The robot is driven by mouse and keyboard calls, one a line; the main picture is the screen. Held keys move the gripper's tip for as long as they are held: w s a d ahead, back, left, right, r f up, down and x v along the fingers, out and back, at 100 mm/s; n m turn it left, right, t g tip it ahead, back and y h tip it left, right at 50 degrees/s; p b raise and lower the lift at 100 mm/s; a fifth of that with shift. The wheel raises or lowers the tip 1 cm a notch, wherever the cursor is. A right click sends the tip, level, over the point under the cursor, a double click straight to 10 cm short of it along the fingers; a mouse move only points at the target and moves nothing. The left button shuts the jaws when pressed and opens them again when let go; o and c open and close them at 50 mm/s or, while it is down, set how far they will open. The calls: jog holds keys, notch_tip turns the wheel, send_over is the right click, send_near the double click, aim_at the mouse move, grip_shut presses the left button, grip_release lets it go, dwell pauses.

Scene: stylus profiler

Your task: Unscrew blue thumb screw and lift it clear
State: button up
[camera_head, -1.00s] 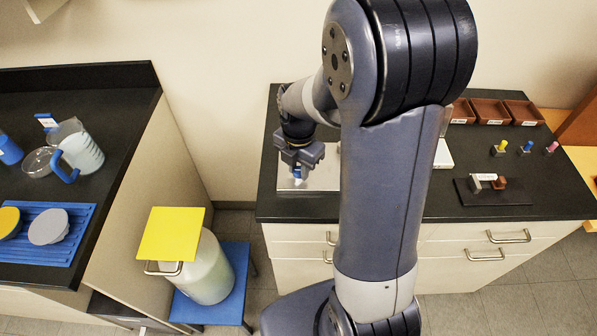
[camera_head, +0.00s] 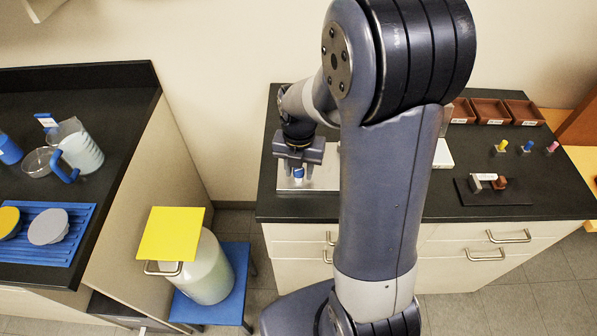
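A small blue-topped piece, which looks like the blue thumb screw (camera_head: 298,173), stands on a bright metal plate (camera_head: 322,178) on the black bench. My gripper (camera_head: 297,170) points down over it. The two fingers look spread, one on each side of the blue piece, with small gaps. The gripper looks open. The lower end of the screw is too small to make out. My arm hides the right part of the plate.
Small yellow (camera_head: 501,146), blue (camera_head: 527,146) and pink (camera_head: 552,147) knobs stand at the bench's right. Brown trays (camera_head: 490,111) are behind them. A black plate (camera_head: 510,196) with a small block assembly lies in front. A yellow-topped canister (camera_head: 208,275) stands left of the bench.

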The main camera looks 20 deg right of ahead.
jog(key=m, duration=0.4)
jog(key=shift+w+r+m, duration=0.1)
jog(key=shift+m, duration=0.3)
jog(key=m, duration=0.4)
jog(key=shift+m, duration=0.3)
jog(key=m, duration=0.4)
jog(key=shift+a+m, duration=0.1)
jog(key=shift+m, duration=0.3)
jog(key=m, duration=0.4)
jog(key=shift+w, duration=0.1)
jog(key=shift+m, duration=0.3)
jog(key=m, duration=0.8)
jog(key=shift+m, duration=0.4)
